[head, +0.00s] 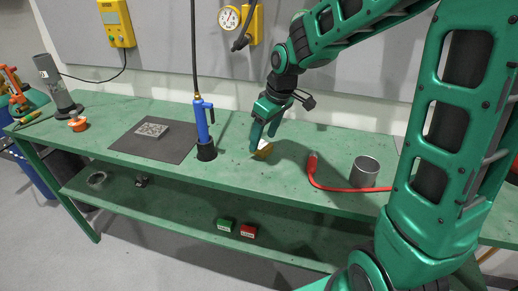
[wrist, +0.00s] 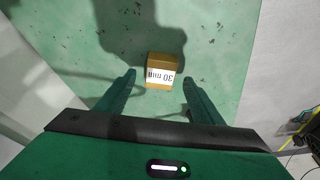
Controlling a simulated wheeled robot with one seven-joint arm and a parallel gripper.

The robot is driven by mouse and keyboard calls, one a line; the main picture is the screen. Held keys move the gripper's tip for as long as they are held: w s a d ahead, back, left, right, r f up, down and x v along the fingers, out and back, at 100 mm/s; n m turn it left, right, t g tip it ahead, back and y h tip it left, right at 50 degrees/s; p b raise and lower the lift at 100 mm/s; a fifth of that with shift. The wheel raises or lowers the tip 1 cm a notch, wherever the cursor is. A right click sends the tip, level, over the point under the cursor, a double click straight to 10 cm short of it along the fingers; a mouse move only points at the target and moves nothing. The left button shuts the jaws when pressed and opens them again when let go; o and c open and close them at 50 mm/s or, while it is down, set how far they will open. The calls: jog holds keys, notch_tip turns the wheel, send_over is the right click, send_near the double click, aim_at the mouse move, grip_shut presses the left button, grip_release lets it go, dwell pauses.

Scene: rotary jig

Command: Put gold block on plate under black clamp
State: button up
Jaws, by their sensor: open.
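The gold block (head: 265,150) sits on the green bench near its middle, partly hidden by my gripper (head: 261,141). In the wrist view the block (wrist: 164,66) is gold with a white label reading "30 mm". It lies just ahead of and between the open fingertips of my gripper (wrist: 160,77), with gaps on both sides. Nothing is held. A grey patterned plate (head: 151,130) lies on a dark mat (head: 128,146) left of the block. I cannot pick out a black clamp for certain.
A blue tool in a black holder (head: 206,152) stands between mat and block. A dark upright device (head: 58,88) stands at far left. Green and red blocks (head: 236,228) lie on the lower shelf.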

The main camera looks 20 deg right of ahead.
jog(key=shift+x, duration=1.2)
grip_shut()
jog(key=shift+w, duration=0.1)
jog(key=shift+r, duration=0.1)
jog(key=shift+r, duration=0.5)
notch_tip(320, 180, up, 3)
jog(key=shift+a+r, duration=0.15)
jog(key=shift+r, duration=0.05)
jog(key=s+a+r, duration=0.6)
jog(key=s+a, duration=0.1)
jog(key=a, duration=0.1)
jog(key=shift+s+a+r, duration=0.25)
jog(key=shift+s+a, duration=0.05)
